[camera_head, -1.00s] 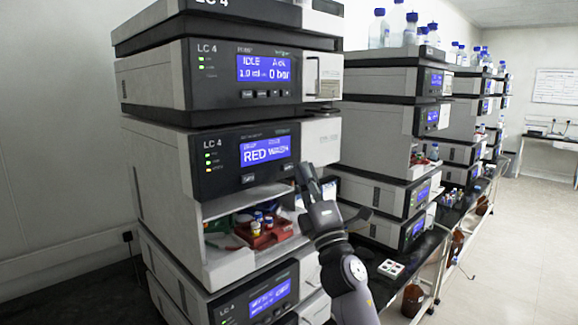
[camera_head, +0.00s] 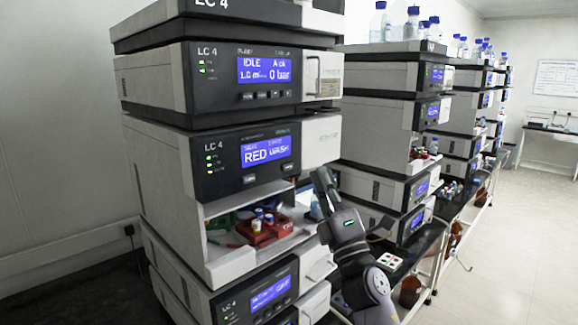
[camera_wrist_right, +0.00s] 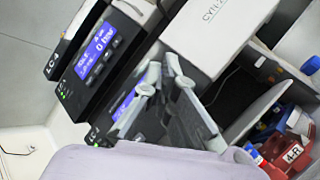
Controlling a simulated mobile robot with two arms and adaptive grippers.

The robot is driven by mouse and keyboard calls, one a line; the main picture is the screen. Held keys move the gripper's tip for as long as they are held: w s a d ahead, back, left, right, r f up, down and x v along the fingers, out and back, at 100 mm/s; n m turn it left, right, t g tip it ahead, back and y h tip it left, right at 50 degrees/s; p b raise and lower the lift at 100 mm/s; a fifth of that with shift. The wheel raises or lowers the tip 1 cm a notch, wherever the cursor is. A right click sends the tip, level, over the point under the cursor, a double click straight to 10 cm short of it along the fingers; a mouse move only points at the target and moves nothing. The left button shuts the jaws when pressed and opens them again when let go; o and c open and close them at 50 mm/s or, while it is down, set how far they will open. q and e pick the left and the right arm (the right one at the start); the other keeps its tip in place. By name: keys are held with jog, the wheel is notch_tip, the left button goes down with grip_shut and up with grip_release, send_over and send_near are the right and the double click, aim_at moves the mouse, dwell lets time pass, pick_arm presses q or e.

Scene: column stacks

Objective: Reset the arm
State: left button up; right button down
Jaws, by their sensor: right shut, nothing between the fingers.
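My right gripper (camera_head: 324,182) is shut and empty in the head view. It points up in front of the right side of the nearest LC 4 stack (camera_head: 165,160), to the right of its open compartment. The wrist view shows its fingers (camera_wrist_right: 160,75) close up, before the stack's screen and white panel. My left gripper is not in view.
The open compartment holds a red rack (camera_head: 262,234) with small capped vials; the rack (camera_wrist_right: 292,155) also shows in the wrist view. More instrument stacks (camera_head: 385,125) with blue-capped bottles (camera_head: 379,22) stand behind. A small white box (camera_head: 389,261) lies on the dark bench. Floor (camera_head: 525,230) at the right is clear.

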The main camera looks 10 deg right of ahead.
dwell(0.4)
notch_tip(320, 180, down, 41)
jog(key=w+m+g+h+b, duration=0.1)
jog(key=w+m+g+h, duration=0.2)
jog(key=m+g, duration=0.55)
jog(key=s+f+m+g, duration=0.1)
jog(key=s+f, duration=0.2)
jog(key=f, duration=0.3)
jog(key=s+d+f+m+g, duration=0.1)
jog(key=s+f+g, duration=0.1)
jog(key=f, duration=0.4)
jog(key=s+f+m+g, duration=0.1)
jog(key=s+f, duration=0.2)
jog(key=f, duration=0.3)
jog(key=s+d+f+m+g+b, duration=0.1)
jog(key=s+f+m+g, duration=0.4)
jog(key=s+f, duration=1.8)
jog(key=s+f+m+g, duration=0.1)
jog(key=s+f+g, duration=0.2)
jog(key=s, duration=1.1)
jog(key=s+d+f+m+g+h, duration=0.1)
jog(key=s+f+g, duration=0.3)
jog(key=s, duration=1.1)
notch_tip(320, 180, down, 3)
jog(key=shift+s+r+m+b, duration=0.15)
jog(key=shift+m+b, duration=0.3)
jog(key=shift+m, duration=0.2)
